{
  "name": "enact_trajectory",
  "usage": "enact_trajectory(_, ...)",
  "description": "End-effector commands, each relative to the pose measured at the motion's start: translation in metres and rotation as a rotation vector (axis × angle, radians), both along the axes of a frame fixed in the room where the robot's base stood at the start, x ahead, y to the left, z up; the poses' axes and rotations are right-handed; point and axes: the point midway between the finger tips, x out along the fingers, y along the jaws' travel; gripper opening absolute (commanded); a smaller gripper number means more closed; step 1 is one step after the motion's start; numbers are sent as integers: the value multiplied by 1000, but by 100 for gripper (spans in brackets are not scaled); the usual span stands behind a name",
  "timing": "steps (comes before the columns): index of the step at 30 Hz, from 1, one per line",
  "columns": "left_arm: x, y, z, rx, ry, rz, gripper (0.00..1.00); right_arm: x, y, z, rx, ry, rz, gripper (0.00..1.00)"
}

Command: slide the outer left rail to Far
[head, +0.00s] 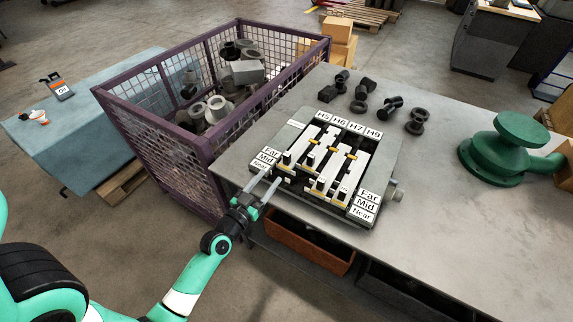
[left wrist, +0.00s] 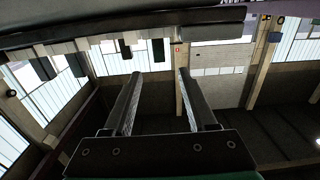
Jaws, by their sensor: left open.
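The rail fixture (head: 374,153) lies on the grey bench, with pale rails, dark blocks and yellow marks. Its outer left rail (head: 301,145) is the leftmost pale strip, with a dark block (head: 286,160) near its lower end, beside the left Far, Mid and Near labels (head: 265,158). I cannot tell exactly which label the block lines up with. My left gripper (head: 270,181) is open and empty at the fixture's near left corner, just short of the block. In the left wrist view its two fingers (left wrist: 157,88) are apart with nothing between them.
A purple mesh crate (head: 150,135) with metal parts stands left of the bench. Several dark fittings (head: 361,92) lie behind the fixture. A green flanged part (head: 507,150) stands to the right. The bench (head: 450,225) is clear at front right. An orange bin (head: 303,246) sits below.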

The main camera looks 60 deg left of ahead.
Motion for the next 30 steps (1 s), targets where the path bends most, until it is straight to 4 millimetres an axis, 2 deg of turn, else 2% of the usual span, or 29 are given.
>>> enact_trajectory(5, 12, 7, 4, 1, -2, -2, 57, 0, 0, 5, 0, -1, 0, 50)
enact_trajectory(12, 55, 35, 4, 2, -2, -4, 57, 0, 0, 8, 0, -1, 0, 50)
enact_trajectory(18, 87, 56, 2, 3, -3, -3, 57, 0, 0, 1, 0, 0, 0, 50)
enact_trajectory(23, 97, 62, 2, 1, -1, -4, 57, 0, 0, 0, 0, 0, 0, 50)
enact_trajectory(30, 98, 63, 3, 1, -2, -4, 57, 0, 0, 0, 0, 0, 0, 50)
